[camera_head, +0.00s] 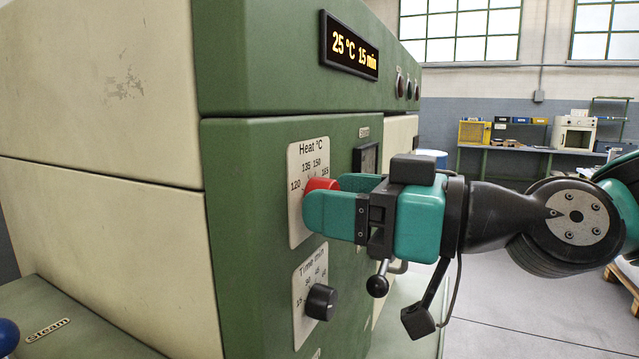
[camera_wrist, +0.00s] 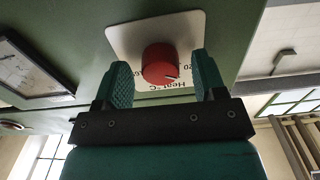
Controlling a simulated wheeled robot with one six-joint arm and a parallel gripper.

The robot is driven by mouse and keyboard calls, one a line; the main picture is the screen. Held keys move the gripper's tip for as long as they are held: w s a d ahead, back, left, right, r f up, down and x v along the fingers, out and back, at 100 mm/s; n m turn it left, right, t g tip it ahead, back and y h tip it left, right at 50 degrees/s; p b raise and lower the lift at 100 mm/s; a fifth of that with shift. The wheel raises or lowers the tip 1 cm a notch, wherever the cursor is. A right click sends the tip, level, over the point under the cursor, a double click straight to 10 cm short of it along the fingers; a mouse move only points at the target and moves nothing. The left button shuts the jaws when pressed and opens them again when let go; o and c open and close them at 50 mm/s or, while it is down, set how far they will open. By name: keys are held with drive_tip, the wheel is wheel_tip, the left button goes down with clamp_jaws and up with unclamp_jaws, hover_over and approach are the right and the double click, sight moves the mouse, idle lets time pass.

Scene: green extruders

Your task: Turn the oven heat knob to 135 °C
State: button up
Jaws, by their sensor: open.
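The red heat knob (camera_head: 320,185) sits on the white "Heat °C" plate (camera_head: 309,160) on the green oven front (camera_head: 260,180). The plate's marks read 120, 135, 150 and 165. My gripper (camera_head: 325,205) is open at the knob, its teal fingers partly hiding it. In the wrist view, the red knob (camera_wrist: 160,66) lies between the two finger tips (camera_wrist: 160,80), with gaps on both sides. A pale pointer mark shows on the knob's face, but I cannot tell its setting. The display (camera_head: 350,45) reads 25 °C 15 min.
A black "Time min" knob (camera_head: 321,301) sits on its own plate just below my gripper. A blue ball-shaped knob (camera_head: 8,335) shows at lower left. Open floor lies to the right.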

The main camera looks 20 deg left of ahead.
drive_tip(key=shift+a, duration=0.1)
drive_tip(key=c, duration=0.9)
drive_tip(key=shift+m, duration=0.3)
drive_tip(key=shift+m+p, duration=0.7)
drive_tip(key=shift+m, duration=3)
drive_tip(key=o, duration=0.9)
